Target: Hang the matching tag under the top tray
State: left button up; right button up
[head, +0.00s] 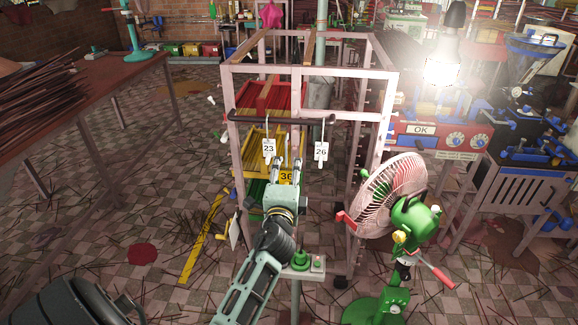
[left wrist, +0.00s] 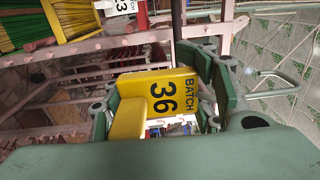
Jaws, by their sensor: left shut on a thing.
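My left gripper (head: 289,164) is in front of the rack (head: 310,72), shut on a yellow tag (head: 286,177) that reads 36. In the left wrist view the tag (left wrist: 176,98) reads BATCH 36 and sits between the green fingers. White tags 23 (head: 269,150) and 26 (head: 321,151) hang from the dark bar (head: 300,119) across the rack's front, just above and either side of the fingers. Inside the rack a red tray (head: 288,98) is highest, with a yellow tray (head: 256,140) below and a green one lower, partly hidden by my arm. My right gripper is not in view.
A pink fan on a green stand (head: 393,195) stands close at the rack's right. A table with incense sticks (head: 100,85) is at the left. A machine marked OK (head: 420,129) is at the right. The tiled floor between table and rack is mostly clear, with scattered sticks.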

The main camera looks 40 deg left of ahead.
aim_at(287, 177)
pick_arm(q)
jog(key=shift+v, duration=2.55)
jog(key=shift+r, duration=0.15)
